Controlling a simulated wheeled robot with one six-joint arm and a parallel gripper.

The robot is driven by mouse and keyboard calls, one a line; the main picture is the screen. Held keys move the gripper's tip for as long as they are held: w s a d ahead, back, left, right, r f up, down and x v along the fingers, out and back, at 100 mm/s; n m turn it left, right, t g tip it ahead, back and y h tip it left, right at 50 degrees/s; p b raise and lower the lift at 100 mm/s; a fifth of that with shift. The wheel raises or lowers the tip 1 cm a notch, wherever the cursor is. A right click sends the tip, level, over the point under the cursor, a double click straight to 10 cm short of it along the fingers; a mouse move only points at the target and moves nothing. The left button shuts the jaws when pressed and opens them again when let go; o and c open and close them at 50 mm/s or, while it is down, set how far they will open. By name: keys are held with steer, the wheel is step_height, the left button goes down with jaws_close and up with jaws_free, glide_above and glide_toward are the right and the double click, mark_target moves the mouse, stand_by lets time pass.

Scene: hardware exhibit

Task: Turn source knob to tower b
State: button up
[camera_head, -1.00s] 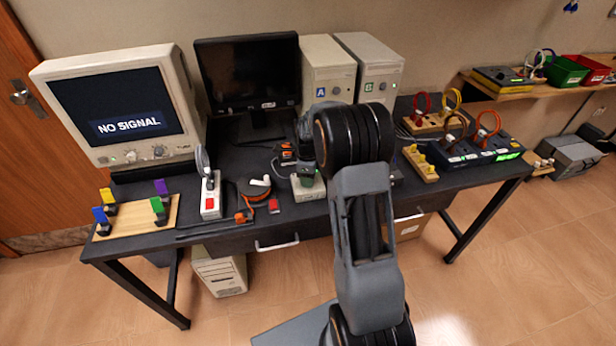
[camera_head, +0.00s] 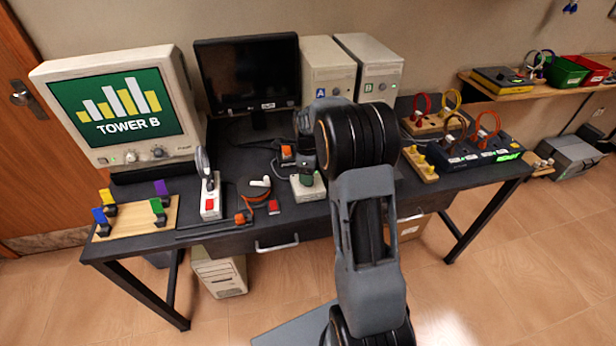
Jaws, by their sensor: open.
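A small white box (camera_head: 308,192) with a dark green knob (camera_head: 306,179) on top stands near the middle front of the black desk. My gripper (camera_head: 305,162) is open and points down right over the knob. The arm hides part of this area, and I cannot tell whether the fingers touch the knob. The beige monitor (camera_head: 120,106) at the left shows "TOWER B" with a bar chart on green. Tower A (camera_head: 328,70) and tower B (camera_head: 370,68) stand side by side at the back of the desk.
A dark flat monitor (camera_head: 247,75) stands behind. A white switch box (camera_head: 210,197) with a lever, an orange cable (camera_head: 258,200) and a red block (camera_head: 273,205) lie left of the knob. A wooden board with coloured levers (camera_head: 135,217) is far left; cable panels (camera_head: 465,150) are right.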

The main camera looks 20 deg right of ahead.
step_height(320, 180, up, 11)
steer(key=shift+r, duration=0.15)
stand_by(0.7)
steer(key=s+a+n+t, duration=0.1)
steer(key=s+a+n, duration=0.2)
steer(key=s+n, duration=0.4)
steer(key=s+a+r+n+t+p, duration=0.1)
steer(key=s+a+n, duration=0.3)
steer(key=s+n, duration=0.3)
steer(key=s+a+n+t, duration=0.1)
steer(key=s+a+n, duration=0.3)
steer(key=s+n, duration=0.4)
steer(key=n, duration=0.3)
steer(key=shift+r+t+p, duration=0.2)
steer(key=shift+t+p, duration=0.1)
steer(key=shift+s, duration=0.1)
